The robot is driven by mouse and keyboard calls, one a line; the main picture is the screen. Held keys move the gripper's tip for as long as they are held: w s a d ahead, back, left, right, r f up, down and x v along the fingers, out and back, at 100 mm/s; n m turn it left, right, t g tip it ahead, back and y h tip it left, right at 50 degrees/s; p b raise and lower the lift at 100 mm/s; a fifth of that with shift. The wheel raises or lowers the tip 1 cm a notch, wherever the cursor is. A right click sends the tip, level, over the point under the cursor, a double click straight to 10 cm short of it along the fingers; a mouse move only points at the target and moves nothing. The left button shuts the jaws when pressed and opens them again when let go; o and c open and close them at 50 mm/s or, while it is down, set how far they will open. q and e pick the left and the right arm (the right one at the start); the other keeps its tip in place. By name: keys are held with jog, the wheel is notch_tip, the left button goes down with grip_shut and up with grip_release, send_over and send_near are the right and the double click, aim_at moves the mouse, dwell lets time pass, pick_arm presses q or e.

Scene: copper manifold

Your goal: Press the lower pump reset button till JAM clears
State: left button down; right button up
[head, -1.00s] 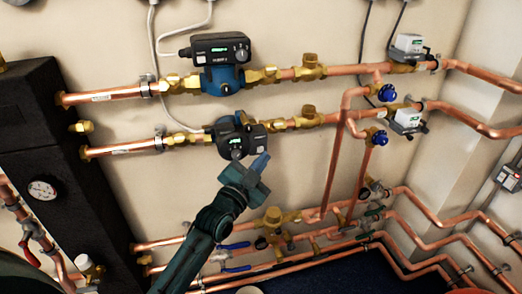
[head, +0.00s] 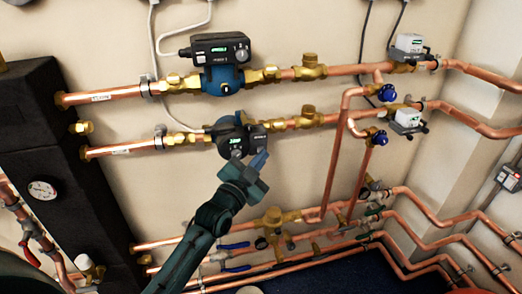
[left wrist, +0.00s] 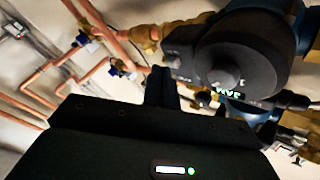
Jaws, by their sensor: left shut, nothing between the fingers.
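The lower pump (head: 237,138) is a blue body with a black control box and a lit green display, set in the lower copper pipe. In the left wrist view its dark round body (left wrist: 245,55) fills the upper right, and its green display (left wrist: 229,94) shows upside-down letters that look like JAM. A round knob sits by the display. My left gripper (head: 260,160) is shut and empty, its fingertips just below and right of the control box. In the left wrist view the shut fingers (left wrist: 161,86) point at the box; I cannot tell whether they touch it. The reset button is not clearly visible. My right gripper is out of view.
The upper pump (head: 222,63) sits above on a parallel pipe, its display green. Blue-capped valves (head: 387,92) and white actuators (head: 408,118) are to the right. A black insulated block (head: 40,150) stands at left. More pipes and blue-handled valves (head: 235,246) run below.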

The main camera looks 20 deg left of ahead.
pick_arm(q)
jog(key=shift+w+a, duration=0.25)
jog(key=shift+w, duration=0.05)
dwell(0.4)
jog(key=shift+d, duration=0.1)
jog(key=shift+s+d+p, duration=0.4)
jog(key=shift+s+p, duration=0.1)
jog(key=shift+s, duration=0.2)
jog(key=s+d+p, duration=0.1)
jog(key=s+d, duration=0.1)
jog(key=s+p, duration=0.1)
jog(key=s, duration=0.1)
jog(key=shift+s+d+p, duration=0.1)
jog(key=shift+d+p, duration=0.25)
jog(key=shift+d, duration=0.05)
